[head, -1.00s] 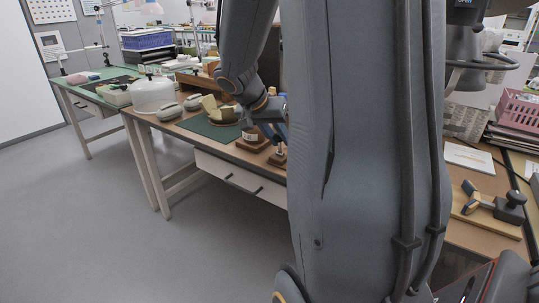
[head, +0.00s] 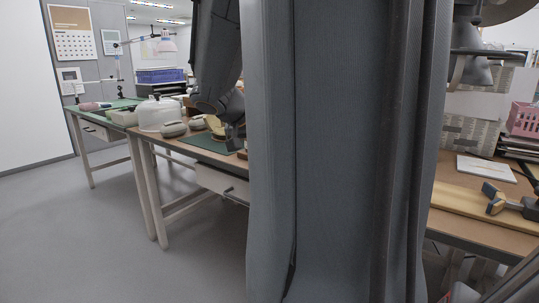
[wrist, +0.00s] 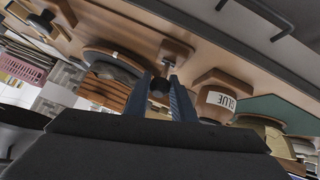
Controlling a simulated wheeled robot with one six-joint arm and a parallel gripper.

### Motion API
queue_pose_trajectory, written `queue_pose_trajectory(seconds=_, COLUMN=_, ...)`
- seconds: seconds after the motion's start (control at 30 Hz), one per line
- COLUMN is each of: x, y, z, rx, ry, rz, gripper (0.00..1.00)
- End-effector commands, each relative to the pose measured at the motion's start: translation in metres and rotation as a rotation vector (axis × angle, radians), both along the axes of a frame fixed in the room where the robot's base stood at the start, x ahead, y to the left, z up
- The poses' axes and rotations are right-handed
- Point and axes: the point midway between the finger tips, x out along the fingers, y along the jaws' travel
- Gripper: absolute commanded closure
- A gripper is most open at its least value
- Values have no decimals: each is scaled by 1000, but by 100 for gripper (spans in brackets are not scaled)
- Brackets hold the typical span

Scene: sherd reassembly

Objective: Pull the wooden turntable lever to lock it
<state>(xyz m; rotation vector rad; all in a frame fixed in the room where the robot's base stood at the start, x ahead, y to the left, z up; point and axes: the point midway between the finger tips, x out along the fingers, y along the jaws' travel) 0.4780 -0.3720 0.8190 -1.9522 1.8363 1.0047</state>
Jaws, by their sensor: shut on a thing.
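In the wrist view, my gripper (wrist: 160,97) is shut on a dark round knob (wrist: 158,86) between its two blue-grey fingers. The knob appears to belong to a lever rising from a small wooden block (wrist: 177,48) at the table's front part. A round dark disc on a wooden base, which looks like the turntable (wrist: 112,62), lies just left of the fingers. In the head view my own arm hides the fingertips, the lever and the turntable.
A glue jar (wrist: 214,102) on a wooden base stands close right of the fingers. Beyond it are a green mat (wrist: 275,108) and pale pottery (wrist: 262,134). In the head view, grey rounded objects (head: 174,129) and a white domed container (head: 155,114) stand farther left. The floor (head: 110,225) is clear.

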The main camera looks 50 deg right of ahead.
Motion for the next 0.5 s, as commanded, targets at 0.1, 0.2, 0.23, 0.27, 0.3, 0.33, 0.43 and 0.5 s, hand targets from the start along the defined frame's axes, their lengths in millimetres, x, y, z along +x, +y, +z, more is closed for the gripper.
queue_pose_trajectory(seconds=0.1, x=0, y=-2, z=-1, rx=-7, ry=-5, rz=-3, gripper=100)
queue_pose_trajectory(seconds=0.2, x=-1, y=-3, z=-1, rx=-11, ry=-5, rz=-6, gripper=100)
queue_pose_trajectory(seconds=0.23, x=-2, y=-3, z=-1, rx=-12, ry=-5, rz=-6, gripper=100)
queue_pose_trajectory(seconds=0.27, x=-2, y=-3, z=-1, rx=-12, ry=-5, rz=-6, gripper=100)
queue_pose_trajectory(seconds=0.3, x=-2, y=-4, z=0, rx=-13, ry=-4, rz=-7, gripper=100)
queue_pose_trajectory(seconds=0.33, x=-2, y=-4, z=0, rx=-13, ry=-4, rz=-7, gripper=100)
queue_pose_trajectory(seconds=0.43, x=-2, y=-3, z=0, rx=-13, ry=-4, rz=-7, gripper=100)
queue_pose_trajectory(seconds=0.5, x=-2, y=-3, z=0, rx=-13, ry=-4, rz=-7, gripper=100)
